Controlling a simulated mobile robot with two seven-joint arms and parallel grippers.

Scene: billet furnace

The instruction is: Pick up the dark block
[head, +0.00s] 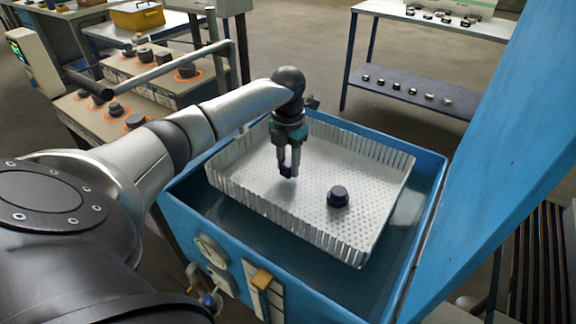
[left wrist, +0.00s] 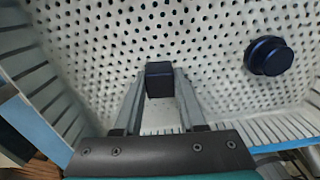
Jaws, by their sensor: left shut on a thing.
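The dark block (left wrist: 159,80) is a small, nearly black box between the fingertips of my left gripper (left wrist: 159,88). Both fingers press on its sides. In the head view my left gripper (head: 288,170) points down over the perforated metal basket (head: 245,180), with the dark block (head: 288,157) partly hidden by the fingers. The block appears to be above the basket floor, but the exact gap is hard to tell. A dark round stepped piece (head: 338,196) stands on the basket floor to the right, apart from the gripper. It also shows in the left wrist view (left wrist: 268,56). My right gripper is not seen.
The basket's slotted walls surround the gripper. It sits in a blue tank (head: 425,200) holding liquid. A large blue panel (head: 490,150) slants up on the right. A bench with dark parts on orange-ringed spots (head: 115,110) stands left. A shelf table (head: 415,90) stands behind.

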